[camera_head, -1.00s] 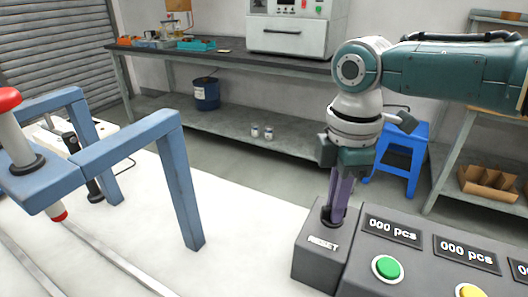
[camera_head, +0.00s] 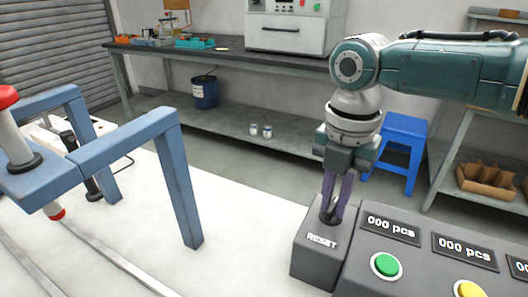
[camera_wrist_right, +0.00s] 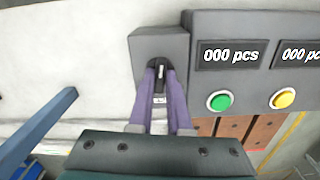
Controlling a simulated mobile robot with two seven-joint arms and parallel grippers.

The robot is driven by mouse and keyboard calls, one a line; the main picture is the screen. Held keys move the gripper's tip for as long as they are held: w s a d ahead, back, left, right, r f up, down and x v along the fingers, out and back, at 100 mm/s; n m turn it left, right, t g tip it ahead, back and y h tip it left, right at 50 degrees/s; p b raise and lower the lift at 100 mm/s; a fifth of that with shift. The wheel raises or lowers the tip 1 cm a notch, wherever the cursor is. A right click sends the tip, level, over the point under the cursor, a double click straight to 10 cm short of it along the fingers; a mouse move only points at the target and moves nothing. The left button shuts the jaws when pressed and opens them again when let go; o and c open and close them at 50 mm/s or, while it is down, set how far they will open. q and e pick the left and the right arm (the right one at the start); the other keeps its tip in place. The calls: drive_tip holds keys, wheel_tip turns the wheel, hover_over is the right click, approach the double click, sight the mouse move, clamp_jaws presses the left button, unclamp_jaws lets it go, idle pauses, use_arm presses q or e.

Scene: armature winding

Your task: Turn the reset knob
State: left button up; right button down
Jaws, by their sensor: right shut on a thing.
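The reset knob (camera_wrist_right: 161,73) is a small dark knob with a light mark, on top of a grey box (camera_head: 318,262) labelled RESET. In the head view it is mostly hidden between the fingers. My right gripper (camera_head: 332,212) points down from above with its purple fingers closed on the knob. In the right wrist view its two fingers (camera_wrist_right: 161,78) sit on either side of the knob. My left gripper is not in view.
A grey counter panel (camera_head: 350,285) with "000 pcs" displays, a green button (camera_head: 386,266) and a yellow button (camera_head: 469,289) adjoins the box on the right. A blue frame (camera_head: 180,185) stands at left. The white table between is clear.

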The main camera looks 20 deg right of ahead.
sight(334, 204)
drive_tip(key=shift+n, duration=0.6)
drive_tip(key=shift+r+n, duration=0.1)
drive_tip(key=shift+n, duration=0.2)
drive_tip(key=c, duration=0.9)
unclamp_jaws()
drive_tip(key=shift+o, duration=0.2)
wheel_tip(334, 204, up, 10)
drive_tip(key=p, duration=0.1)
